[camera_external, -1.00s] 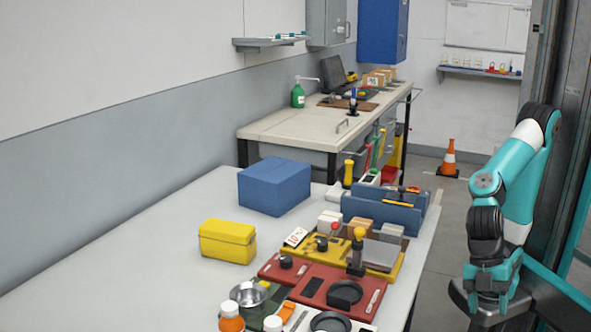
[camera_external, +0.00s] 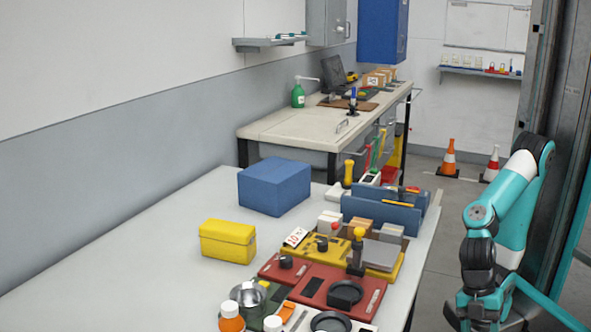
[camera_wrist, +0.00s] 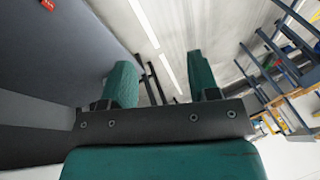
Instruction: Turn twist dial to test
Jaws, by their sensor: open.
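Several control panels lie on the light table in the external view. The red panel (camera_external: 313,285) carries a small black knob (camera_external: 285,261) at its left and a large round black dial (camera_external: 345,292) at its right. The yellow panel behind it has another black knob (camera_external: 322,243). I cannot tell which one is the twist dial, and no "test" mark is readable. My gripper (camera_external: 481,318) is right of the table, apart from the panels. In the wrist view its green fingers (camera_wrist: 160,80) are spread with nothing between them; no dial shows there.
A yellow box (camera_external: 228,241) and a blue box (camera_external: 274,187) stand on the table left of the panels. A blue tray (camera_external: 380,217) stands behind them. A bottle with an orange body (camera_external: 231,320) is at the front. The table's left part is clear. Orange cones (camera_external: 448,160) stand on the floor.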

